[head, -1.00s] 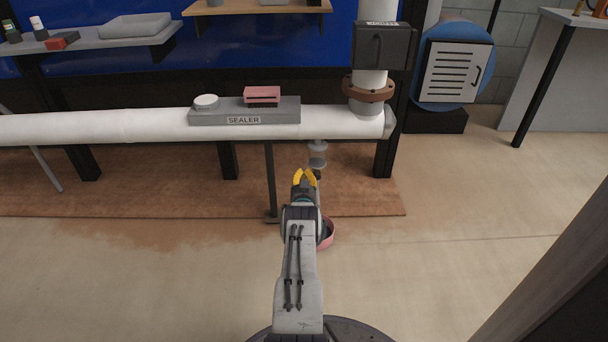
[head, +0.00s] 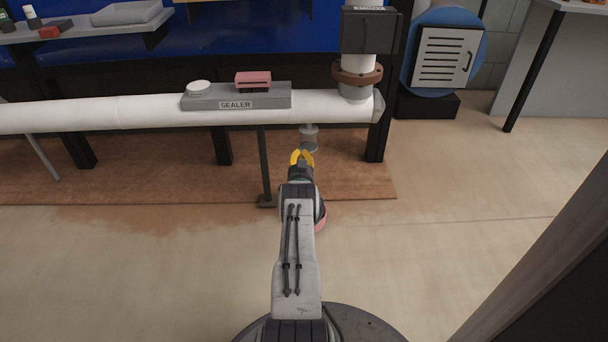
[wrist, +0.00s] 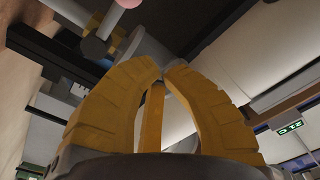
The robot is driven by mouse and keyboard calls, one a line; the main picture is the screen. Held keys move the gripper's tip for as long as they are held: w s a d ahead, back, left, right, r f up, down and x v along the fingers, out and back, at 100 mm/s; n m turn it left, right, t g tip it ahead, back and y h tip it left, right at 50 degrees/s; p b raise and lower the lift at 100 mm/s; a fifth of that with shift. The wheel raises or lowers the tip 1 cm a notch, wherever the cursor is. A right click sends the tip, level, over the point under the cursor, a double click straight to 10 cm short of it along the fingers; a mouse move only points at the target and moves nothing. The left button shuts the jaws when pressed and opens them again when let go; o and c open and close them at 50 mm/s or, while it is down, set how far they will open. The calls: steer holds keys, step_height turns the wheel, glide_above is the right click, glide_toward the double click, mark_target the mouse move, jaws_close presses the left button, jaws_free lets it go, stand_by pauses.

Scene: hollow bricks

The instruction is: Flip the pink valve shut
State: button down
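A grey valve fitting (head: 308,138) hangs below the white pipe (head: 140,112) in the head view. In the wrist view, grey valve parts (wrist: 98,45) with a rounded pink end (wrist: 129,3) show at the top, the pink end cut off by the frame edge. My gripper (head: 302,154) has yellow fingers and is just below and in front of the fitting, apparently not touching it. In the wrist view the fingertips (wrist: 166,66) are close together, with nothing visible between them. How far apart they really are is unclear.
A grey SEALER tray (head: 210,102) on the pipe carries a pink-topped brush (head: 253,79) and a white round item (head: 199,87). A thin dark post (head: 264,165) stands left of my gripper. Something pink (head: 321,219) shows partly behind my arm. Floor at right is clear.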

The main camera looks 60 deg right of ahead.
steer(key=p+v, duration=0.5)
steer(key=v, duration=0.3)
steer(key=shift+s+a, duration=0.15)
steer(key=shift+a, duration=0.25)
stand_by(0.5)
